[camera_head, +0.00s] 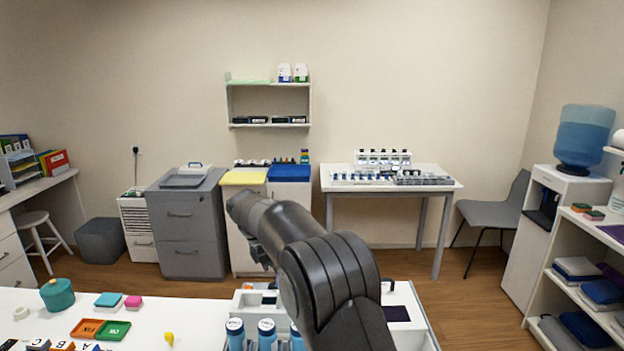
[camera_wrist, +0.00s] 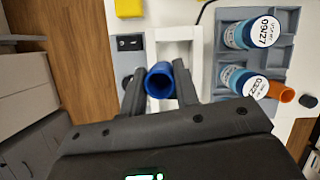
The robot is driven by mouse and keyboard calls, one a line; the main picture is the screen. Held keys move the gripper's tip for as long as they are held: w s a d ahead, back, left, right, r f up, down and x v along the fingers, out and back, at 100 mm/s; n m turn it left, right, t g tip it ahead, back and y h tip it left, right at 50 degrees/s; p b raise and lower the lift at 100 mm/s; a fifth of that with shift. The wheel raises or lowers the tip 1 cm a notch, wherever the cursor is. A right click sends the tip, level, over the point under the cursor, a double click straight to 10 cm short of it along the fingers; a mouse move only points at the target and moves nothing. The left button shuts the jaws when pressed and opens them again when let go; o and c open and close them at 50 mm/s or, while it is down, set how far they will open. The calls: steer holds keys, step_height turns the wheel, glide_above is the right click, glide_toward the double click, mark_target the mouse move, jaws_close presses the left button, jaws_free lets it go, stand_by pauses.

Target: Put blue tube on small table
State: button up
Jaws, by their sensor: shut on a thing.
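In the wrist view my gripper (camera_wrist: 160,85) is shut on a blue tube (camera_wrist: 160,84), whose open round end faces the camera. The tube is over or in a white holder (camera_wrist: 195,62); I cannot tell whether it touches it. In the head view my dark arm covers part of the front bench, and the held tube cannot be made out. A white table with grey legs (camera_head: 400,188) stands against the back wall, apart from my gripper. It looks like the small table and carries racks of small vials.
Blue tubes with white caps (camera_wrist: 250,33) stand in a grey rack (camera_wrist: 282,50) right of my gripper, with an orange piece (camera_wrist: 282,92) beside it. The front bench (camera_head: 185,318) also holds a teal jar (camera_head: 57,295) and coloured trays. Wooden floor (camera_head: 400,265) lies between bench and table.

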steer(key=s+d+r+m+g+y, duration=0.2)
steer(key=s+d+r+m+g, duration=0.15)
steer(key=d+m, duration=0.7)
steer(key=s+d+r+m+g+y, duration=0.25)
steer(key=s+d+m, duration=0.25)
steer(key=d+m, duration=0.6)
steer(key=s+a+f+n+t+h, duration=0.1)
steer(key=s+a+f+n, duration=0.2)
steer(key=s+a+f, duration=0.3)
steer(key=s+a+f+n+h, duration=0.1)
steer(key=s+a+f+n, duration=0.25)
steer(key=s+a, duration=0.45)
steer(key=shift+m+y, duration=0.25)
steer(key=shift+m, duration=0.15)
steer(key=shift+w+f, duration=0.2)
steer(key=shift+f, duration=3.05)
steer(key=shift+f, duration=0.2)
steer(key=o, duration=0.6)
steer(key=shift+f, duration=0.1)
steer(key=o, duration=0.4)
steer(key=shift+o, duration=0.5)
